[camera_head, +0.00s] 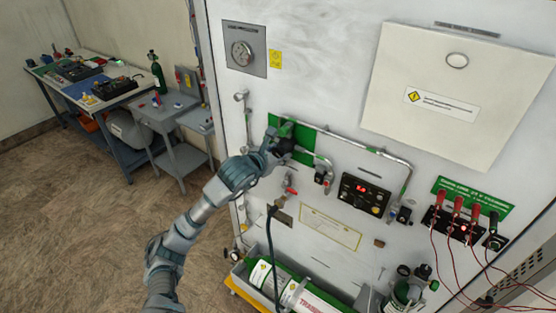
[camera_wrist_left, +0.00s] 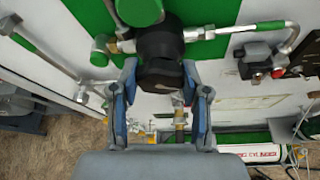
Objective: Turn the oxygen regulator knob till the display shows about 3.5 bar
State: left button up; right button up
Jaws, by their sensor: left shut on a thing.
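The oxygen regulator knob, a dark round knob (camera_wrist_left: 160,45), sits on a green panel (camera_wrist_left: 225,45) on the white trainer wall. My left gripper (camera_wrist_left: 159,78) is shut on this knob, with one blue-grey finger on each side of it. In the head view my left gripper (camera_head: 270,148) reaches the knob (camera_head: 284,146) from the left and hides part of it. The display (camera_head: 364,196) is a black box with small red lit digits, right of and below the knob; the digits are too small to read. My right gripper is not in view.
Metal pipes (camera_head: 345,139) run from the green panel to valves near the display. A round gauge (camera_head: 241,54) is at upper left. Red plugs and cables (camera_head: 458,206) are at right. A green-and-white cylinder (camera_head: 300,290) lies below. A workbench (camera_head: 90,85) stands at far left.

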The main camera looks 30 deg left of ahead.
pick_arm(q)
jog(key=shift+m+y+b, duration=0.6)
jog(key=shift+m+b, duration=0.05)
jog(key=shift+m, duration=0.05)
jog(key=o, duration=1.1)
jog(key=shift+o, duration=0.2)
jog(key=a+v, duration=0.1)
jog(key=v, duration=1)
jog(key=shift+s+d, duration=0.4)
jog(key=shift+s, duration=0.05)
jog(key=shift+f, duration=0.1)
